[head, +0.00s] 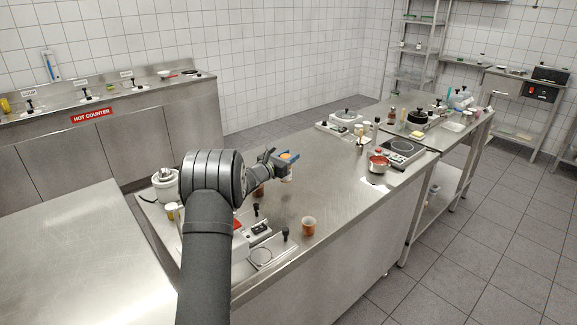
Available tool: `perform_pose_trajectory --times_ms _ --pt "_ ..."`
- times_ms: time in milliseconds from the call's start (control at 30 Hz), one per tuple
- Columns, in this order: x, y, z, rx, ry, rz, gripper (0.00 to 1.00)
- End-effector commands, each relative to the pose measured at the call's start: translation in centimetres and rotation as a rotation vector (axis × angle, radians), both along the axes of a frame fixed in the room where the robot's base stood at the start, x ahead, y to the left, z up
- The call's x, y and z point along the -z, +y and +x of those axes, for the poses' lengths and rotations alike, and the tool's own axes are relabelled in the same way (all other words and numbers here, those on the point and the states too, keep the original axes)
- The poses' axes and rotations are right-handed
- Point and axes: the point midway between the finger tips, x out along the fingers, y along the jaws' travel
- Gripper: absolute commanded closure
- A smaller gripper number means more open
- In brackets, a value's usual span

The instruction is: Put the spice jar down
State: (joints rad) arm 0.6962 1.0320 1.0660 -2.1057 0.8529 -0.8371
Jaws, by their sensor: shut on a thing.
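My gripper (283,160) is in the middle of the head view, above the long steel counter (330,185). It is shut on the spice jar (287,156), a small thing with an orange top showing between the blue-grey jaws. A pale part shows just under the jaws; I cannot tell whether it belongs to the jar. The jar's sides are largely hidden by the jaws. It appears to be held above the steel surface; the exact gap cannot be told.
A red pot (377,165) and a cooking plate (403,150) are to the right, with small bottles behind. Appliances crowd the near left end. Bare steel lies between cup and pot.

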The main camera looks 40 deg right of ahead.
Motion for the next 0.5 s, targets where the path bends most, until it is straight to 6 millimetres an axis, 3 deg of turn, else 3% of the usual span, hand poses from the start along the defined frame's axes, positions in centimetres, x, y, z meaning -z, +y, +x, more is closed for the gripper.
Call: perform_pose_trajectory --times_ms 200,500 --pt "3.2 0.0 0.0 -0.001 0.003 0.002 1.0" --pt "3.5 0.0 0.0 -0.001 0.0 0.001 1.0"
